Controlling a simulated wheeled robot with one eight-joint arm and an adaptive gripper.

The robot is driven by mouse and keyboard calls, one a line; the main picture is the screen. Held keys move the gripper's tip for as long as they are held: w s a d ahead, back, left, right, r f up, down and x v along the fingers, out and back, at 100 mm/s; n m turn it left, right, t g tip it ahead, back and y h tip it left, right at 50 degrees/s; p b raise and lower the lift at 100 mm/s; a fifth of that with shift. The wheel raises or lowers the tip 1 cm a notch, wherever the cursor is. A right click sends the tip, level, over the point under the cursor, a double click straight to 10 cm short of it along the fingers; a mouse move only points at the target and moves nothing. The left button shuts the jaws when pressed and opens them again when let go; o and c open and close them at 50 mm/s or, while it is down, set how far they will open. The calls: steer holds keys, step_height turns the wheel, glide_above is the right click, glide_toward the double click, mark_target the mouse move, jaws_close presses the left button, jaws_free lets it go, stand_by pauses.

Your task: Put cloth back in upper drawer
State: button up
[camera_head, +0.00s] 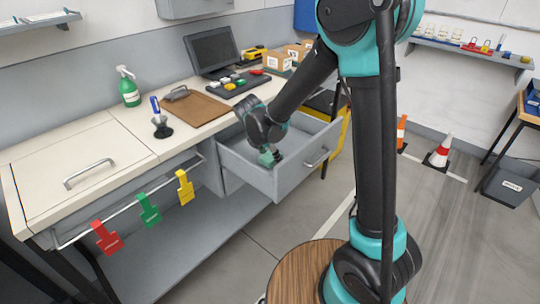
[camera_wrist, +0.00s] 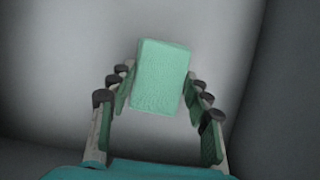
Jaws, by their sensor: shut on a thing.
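The upper drawer (camera_head: 283,182) is pulled open under the right part of the bench, with its grey handle on the front. My gripper (camera_head: 268,152) points down into the open drawer. In the wrist view, my gripper (camera_wrist: 158,95) is shut on a folded green cloth (camera_wrist: 162,70), held between the fingertips. Plain grey surface shows around the cloth in that view. I cannot tell whether the cloth touches the drawer floor. In the head view my wrist hides part of the drawer's inside.
The bench top (camera_head: 85,150) carries a green spray bottle (camera_head: 130,90), a clipboard (camera_head: 197,107) and a monitor (camera_head: 212,52). Red, green and yellow tags hang on a front rail (camera_head: 130,205).

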steer(key=shift+f, duration=0.1)
steer(key=o, duration=1.1)
steer(key=v, duration=1.2)
